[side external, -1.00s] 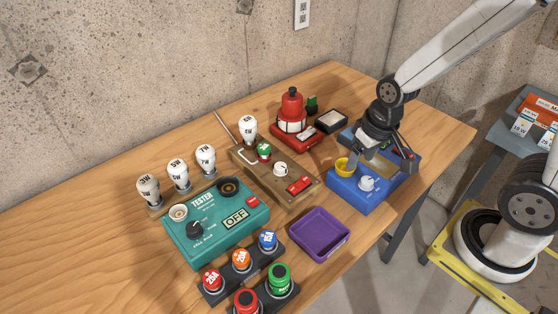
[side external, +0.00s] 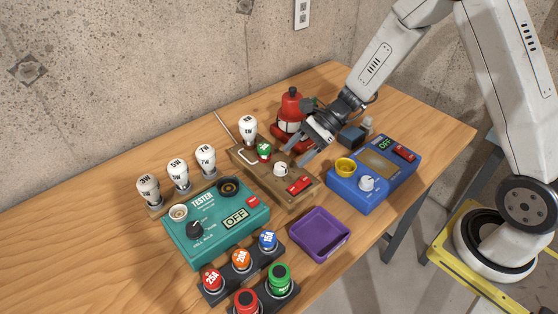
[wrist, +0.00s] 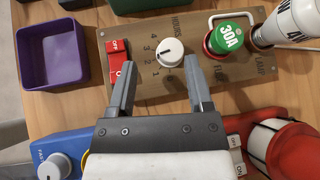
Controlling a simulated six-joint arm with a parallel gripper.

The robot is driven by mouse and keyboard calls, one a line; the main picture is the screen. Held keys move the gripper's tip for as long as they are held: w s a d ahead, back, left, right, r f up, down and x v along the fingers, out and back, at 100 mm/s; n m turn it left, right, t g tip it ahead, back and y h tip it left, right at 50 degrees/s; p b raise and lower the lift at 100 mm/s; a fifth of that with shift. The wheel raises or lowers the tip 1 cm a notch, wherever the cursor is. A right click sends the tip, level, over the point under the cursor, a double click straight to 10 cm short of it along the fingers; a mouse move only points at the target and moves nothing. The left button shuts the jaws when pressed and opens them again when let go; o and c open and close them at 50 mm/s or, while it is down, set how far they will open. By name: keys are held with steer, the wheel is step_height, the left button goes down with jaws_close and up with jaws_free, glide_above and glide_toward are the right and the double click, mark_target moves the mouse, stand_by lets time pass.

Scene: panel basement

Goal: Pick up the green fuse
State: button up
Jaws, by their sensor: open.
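A green fuse (side external: 264,151) marked 30A sits upright in a socket on the wooden timer board (side external: 302,201). In the wrist view the green fuse (wrist: 230,37) is at the upper right, past my right finger, its numbered top facing the camera. My gripper (side external: 294,153) is open and empty above the board, to the right of the fuse. In the wrist view my gripper (wrist: 160,62) has its fingertips either side of the white timer knob (wrist: 170,52), and the fuse lies outside them.
A white bulb (side external: 248,129) stands close beside the fuse, and a wire loop is near it. A red lantern (side external: 291,105) stands behind. A purple tray (side external: 320,234), teal tester (side external: 216,222), blue box (side external: 373,176) and a rack with several coloured caps (side external: 241,262) surround the board.

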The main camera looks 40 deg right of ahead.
mark_target(258, 155)
steer(key=w+m+t+y, duration=0.1)
steer(key=w+m, duration=0.1)
steer(key=w, duration=0.1)
steer(key=w+d+m+t+y, duration=0.1)
steer(key=w+m+t, duration=0.1)
steer(key=w, duration=0.1)
steer(key=shift+d+f+m, duration=0.2)
steer(key=shift+m, duration=0.1)
steer(key=shift+x, duration=3.9)
steer(key=shift+w, duration=0.1)
jaws_close()
